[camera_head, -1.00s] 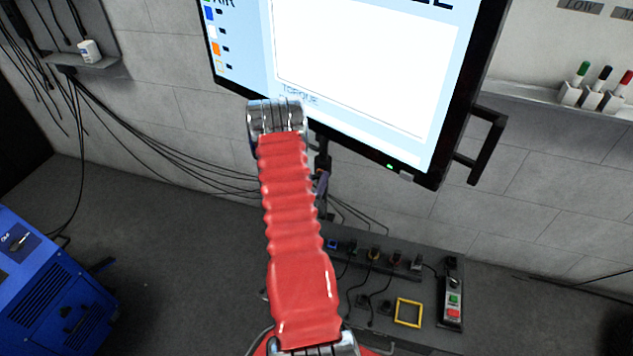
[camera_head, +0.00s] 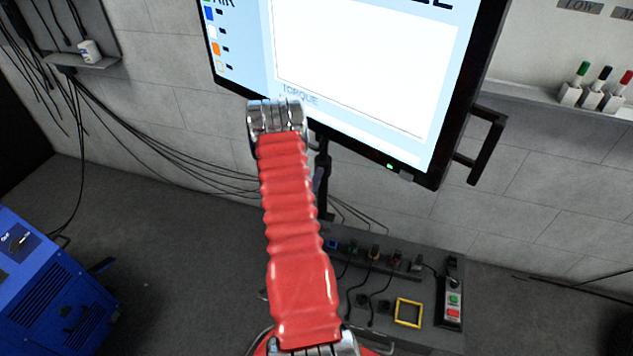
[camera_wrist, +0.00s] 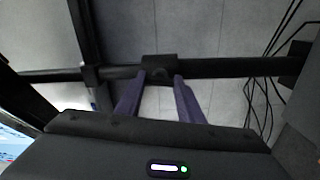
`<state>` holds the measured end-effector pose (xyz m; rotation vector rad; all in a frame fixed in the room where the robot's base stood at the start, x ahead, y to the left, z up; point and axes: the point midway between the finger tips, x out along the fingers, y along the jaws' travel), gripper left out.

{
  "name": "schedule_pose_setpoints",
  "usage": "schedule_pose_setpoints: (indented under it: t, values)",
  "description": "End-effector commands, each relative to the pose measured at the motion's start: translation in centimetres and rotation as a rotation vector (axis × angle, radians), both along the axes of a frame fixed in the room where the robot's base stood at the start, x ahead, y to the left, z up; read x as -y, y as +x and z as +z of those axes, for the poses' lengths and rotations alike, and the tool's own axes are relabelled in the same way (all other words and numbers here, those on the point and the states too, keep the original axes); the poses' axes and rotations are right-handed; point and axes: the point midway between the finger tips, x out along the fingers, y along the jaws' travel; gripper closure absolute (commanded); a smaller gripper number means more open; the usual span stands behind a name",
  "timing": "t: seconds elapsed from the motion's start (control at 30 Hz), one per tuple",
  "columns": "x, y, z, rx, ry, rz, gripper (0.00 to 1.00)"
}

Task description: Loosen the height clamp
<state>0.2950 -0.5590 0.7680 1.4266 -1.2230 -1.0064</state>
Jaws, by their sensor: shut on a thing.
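The height clamp (camera_wrist: 160,62) is a small black block around the black pole (camera_wrist: 225,67), which runs across the wrist view. My gripper (camera_wrist: 160,77) has its two purple fingers on either side of the clamp's near part and is shut on it. The exact contact at the fingertips is dark and hard to make out. In the head view, the pole (camera_head: 321,185) stands below the large monitor (camera_head: 365,60), and my red arm hides the clamp and my gripper.
A grey floor unit (camera_head: 440,265) with sockets, cables and a yellow frame (camera_head: 408,312) sits below the monitor. A blue cabinet (camera_head: 60,290) stands at left. Cables hang along the wall. A black handle (camera_head: 488,145) juts from the monitor's right side.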

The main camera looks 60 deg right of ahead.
Motion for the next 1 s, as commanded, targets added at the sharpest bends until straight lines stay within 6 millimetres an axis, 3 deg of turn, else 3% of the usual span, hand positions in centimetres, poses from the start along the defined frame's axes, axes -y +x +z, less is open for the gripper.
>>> schedule_pose_setpoints:
  t: [0.63, 0.67, 0.9, 1.0]
  values:
    - [-0.19, 0.35, -0.28, -0.08, -0.005, 0.01, 0.88]
    - [-0.19, 0.35, -0.29, -0.08, -0.005, 0.01, 0.65]
    - [-0.11, 0.19, -0.18, -0.079, -0.008, 0.006, 0.48]
    - [-0.08, 0.14, -0.14, -0.079, -0.009, 0.005, 0.47]
